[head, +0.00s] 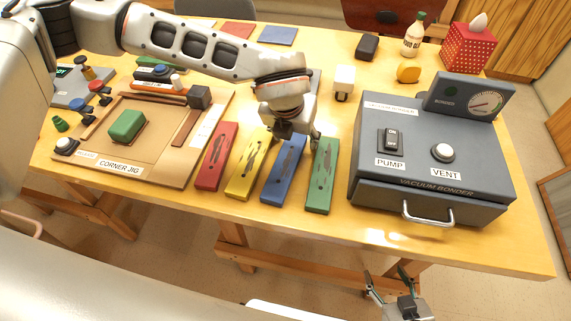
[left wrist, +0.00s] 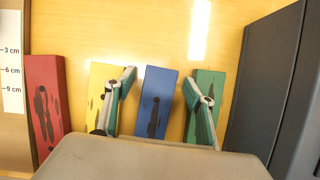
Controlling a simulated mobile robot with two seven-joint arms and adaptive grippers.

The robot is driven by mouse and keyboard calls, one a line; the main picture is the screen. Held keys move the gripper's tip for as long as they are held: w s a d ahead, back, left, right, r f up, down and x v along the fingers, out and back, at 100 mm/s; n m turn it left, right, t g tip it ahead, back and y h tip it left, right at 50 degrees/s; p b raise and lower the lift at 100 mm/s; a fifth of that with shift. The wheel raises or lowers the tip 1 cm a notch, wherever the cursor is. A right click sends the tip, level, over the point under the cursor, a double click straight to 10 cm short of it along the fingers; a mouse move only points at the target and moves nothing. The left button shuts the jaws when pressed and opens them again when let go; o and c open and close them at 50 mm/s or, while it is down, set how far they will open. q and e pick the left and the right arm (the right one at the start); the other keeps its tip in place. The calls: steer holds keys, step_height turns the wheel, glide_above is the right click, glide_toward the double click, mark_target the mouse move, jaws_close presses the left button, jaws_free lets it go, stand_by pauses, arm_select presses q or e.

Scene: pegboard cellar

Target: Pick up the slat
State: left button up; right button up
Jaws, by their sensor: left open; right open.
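Several slats lie side by side on the table: a red slat (head: 214,160), a yellow slat (head: 244,180), a blue slat (head: 281,184) and a green slat (head: 321,180). All have dark stains. My left gripper (head: 293,140) is open above the far part of the blue slat and hides some of it. In the left wrist view, the blue slat (left wrist: 154,100) lies between the open fingers of my left gripper (left wrist: 159,86); the fingers overlap the yellow slat (left wrist: 102,88) and green slat (left wrist: 204,85). Nothing is held. My right gripper (head: 402,288) is open and empty beyond the table's front edge.
The grey vacuum bonder (head: 365,185) stands right of the green slat. The corner jig board (head: 165,172) with a green block (head: 127,124) lies left of the red slat. A white-topped object (head: 343,80) stands behind. Bare table shows in front of the slats.

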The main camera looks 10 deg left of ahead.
arm_select(q)
steer(key=shift+f, duration=0.2)
steer(key=c, duration=1.2)
steer(key=shift+c, duration=0.2)
